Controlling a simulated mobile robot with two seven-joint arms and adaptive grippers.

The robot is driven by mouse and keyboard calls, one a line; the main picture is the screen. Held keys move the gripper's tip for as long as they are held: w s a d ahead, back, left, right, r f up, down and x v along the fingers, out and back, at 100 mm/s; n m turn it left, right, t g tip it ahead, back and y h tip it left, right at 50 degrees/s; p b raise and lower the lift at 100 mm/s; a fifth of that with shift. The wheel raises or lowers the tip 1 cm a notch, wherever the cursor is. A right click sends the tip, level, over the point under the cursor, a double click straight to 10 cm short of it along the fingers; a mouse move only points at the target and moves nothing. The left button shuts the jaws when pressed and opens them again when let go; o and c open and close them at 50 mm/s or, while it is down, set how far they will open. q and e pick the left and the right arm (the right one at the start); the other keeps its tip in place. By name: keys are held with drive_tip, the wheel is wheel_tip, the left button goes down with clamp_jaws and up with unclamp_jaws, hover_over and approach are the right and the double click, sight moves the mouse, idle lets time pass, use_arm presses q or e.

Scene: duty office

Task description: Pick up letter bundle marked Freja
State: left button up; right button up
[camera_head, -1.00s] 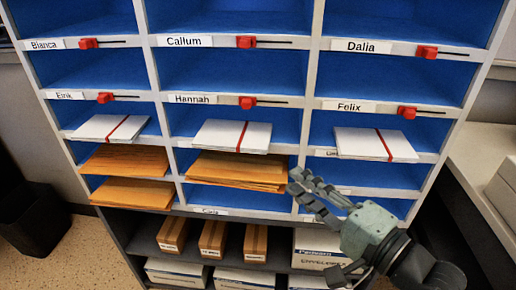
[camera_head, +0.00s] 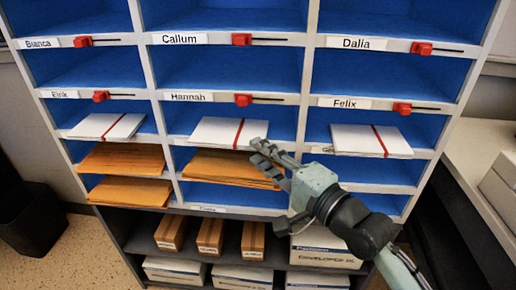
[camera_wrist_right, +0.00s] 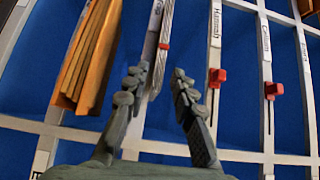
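Three white letter bundles with red bands lie in one row of the blue rack: the left one (camera_head: 100,126), the middle one (camera_head: 215,130) and the right one (camera_head: 355,139). No name is readable on any bundle, so I cannot tell which is marked Freja. My right gripper (camera_head: 262,156) is at the front right of the middle bundle, overlapping the brown envelopes below. In the wrist view my right gripper (camera_wrist_right: 160,75) is open, with a bundle's edge and red band (camera_wrist_right: 164,46) beyond and between its fingertips, apparently apart. My left gripper is not in view.
Brown envelope stacks (camera_head: 122,159) fill the compartments below the left and middle bundles. Shelf lips carry name labels such as Hannah (camera_head: 188,97) and red sliders (camera_head: 243,100). Boxes (camera_head: 325,247) stand on the bottom shelf. A counter (camera_head: 482,150) is at the right.

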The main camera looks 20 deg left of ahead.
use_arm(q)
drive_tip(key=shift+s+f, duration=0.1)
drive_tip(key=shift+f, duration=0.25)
use_arm(e)
drive_tip(key=shift+w+a, duration=0.15)
drive_tip(key=shift+a, duration=0.15)
clamp_jaws()
